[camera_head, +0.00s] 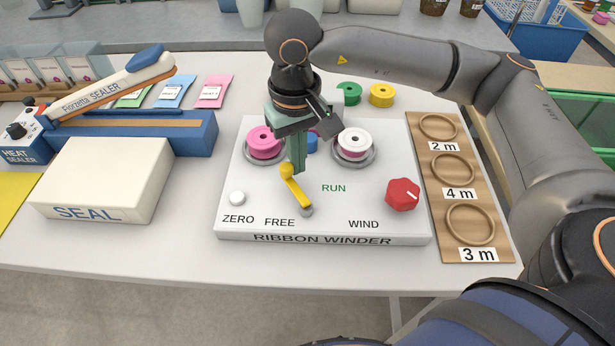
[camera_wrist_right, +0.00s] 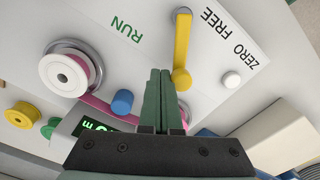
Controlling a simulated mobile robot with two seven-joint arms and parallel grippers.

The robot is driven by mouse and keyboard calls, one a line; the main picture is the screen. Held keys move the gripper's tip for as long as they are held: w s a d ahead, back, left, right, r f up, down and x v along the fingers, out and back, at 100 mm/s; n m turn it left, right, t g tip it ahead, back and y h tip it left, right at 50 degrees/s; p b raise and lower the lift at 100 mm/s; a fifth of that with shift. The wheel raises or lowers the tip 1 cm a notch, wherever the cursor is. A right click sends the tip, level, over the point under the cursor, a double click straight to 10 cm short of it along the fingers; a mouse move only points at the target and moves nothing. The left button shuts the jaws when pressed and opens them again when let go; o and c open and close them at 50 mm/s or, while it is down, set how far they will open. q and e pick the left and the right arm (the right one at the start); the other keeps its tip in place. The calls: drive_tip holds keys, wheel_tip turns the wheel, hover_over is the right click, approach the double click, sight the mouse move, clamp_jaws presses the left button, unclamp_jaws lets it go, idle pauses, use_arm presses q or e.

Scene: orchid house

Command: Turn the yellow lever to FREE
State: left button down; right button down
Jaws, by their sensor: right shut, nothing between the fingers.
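The yellow lever (camera_head: 296,190) is on the front part of the white ribbon winder (camera_head: 240,185). It runs from a grey pivot up and left to a round knob, lying between the printed words FREE and RUN. The lever also shows in the right wrist view (camera_wrist_right: 182,45). My right gripper (camera_head: 298,170) is shut and empty, its green fingers pointing down at the lever's knob. In the right wrist view the fingertips (camera_wrist_right: 158,72) are beside the knob, on the RUN side. I cannot tell whether they touch it. My left gripper is not in view.
A pink spool (camera_head: 264,139) and a white spool (camera_head: 354,142) sit behind the lever. A red knob (camera_head: 402,194) is to its right, a white button (camera_head: 237,198) to its left. A wooden ring board (camera_head: 441,205) lies right; the heat sealer (camera_head: 190,135) stands left.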

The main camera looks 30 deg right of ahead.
drive_tip(key=shift+w+a, duration=0.2)
drive_tip(key=shift+a, duration=0.45)
drive_tip(key=shift+a+b, duration=0.3)
drive_tip(key=shift+a, duration=0.7)
drive_tip(key=shift+d, duration=0.1)
drive_tip(key=shift+w+d+f+b, duration=0.1)
drive_tip(key=shift+w+d+b, duration=0.1)
drive_tip(key=shift+w+b, duration=0.2)
wheel_tip(320, 180, up, 8)
drive_tip(key=p, duration=0.4)
drive_tip(key=shift+p, duration=0.4)
